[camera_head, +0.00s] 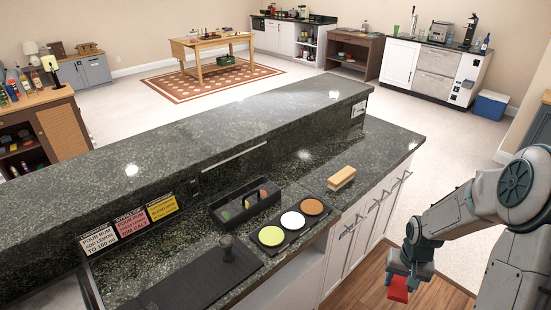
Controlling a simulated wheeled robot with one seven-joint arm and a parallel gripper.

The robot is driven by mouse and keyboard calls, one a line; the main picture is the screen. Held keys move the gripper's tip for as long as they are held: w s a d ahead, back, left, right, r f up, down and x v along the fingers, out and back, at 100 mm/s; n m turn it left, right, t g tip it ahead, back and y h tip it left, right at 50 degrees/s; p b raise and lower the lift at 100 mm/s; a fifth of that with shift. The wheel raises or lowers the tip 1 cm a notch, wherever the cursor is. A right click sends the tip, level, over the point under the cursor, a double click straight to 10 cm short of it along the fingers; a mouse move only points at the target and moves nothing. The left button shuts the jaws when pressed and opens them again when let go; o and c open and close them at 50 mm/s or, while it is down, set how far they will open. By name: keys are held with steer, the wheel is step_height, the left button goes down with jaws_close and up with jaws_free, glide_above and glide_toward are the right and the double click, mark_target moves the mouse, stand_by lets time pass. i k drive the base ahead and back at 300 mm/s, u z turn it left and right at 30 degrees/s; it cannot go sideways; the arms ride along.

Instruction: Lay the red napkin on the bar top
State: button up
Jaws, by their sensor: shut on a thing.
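My gripper (402,275) is at the lower right, shut on the red napkin (398,289). The napkin shows as a small red block below the fingers, held over the wooden floor to the right of the bar. The bar top (215,138) is the long raised dark stone ledge running across the middle of the view. A lower stone counter (375,160) lies in front of it. My gripper is apart from both, to the right of the counter's cabinet doors. The fingertips are partly hidden by the wrist.
On the lower counter are a divided black caddy (245,202), a tray with three coloured discs (290,222), a wooden brush (342,178), a black mat (195,280) and coloured signs (129,223). The raised ledge looks clear. A wooden table (212,45) stands far back.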

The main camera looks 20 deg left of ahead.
mark_target(121, 188)
steer(key=u, duration=1.5)
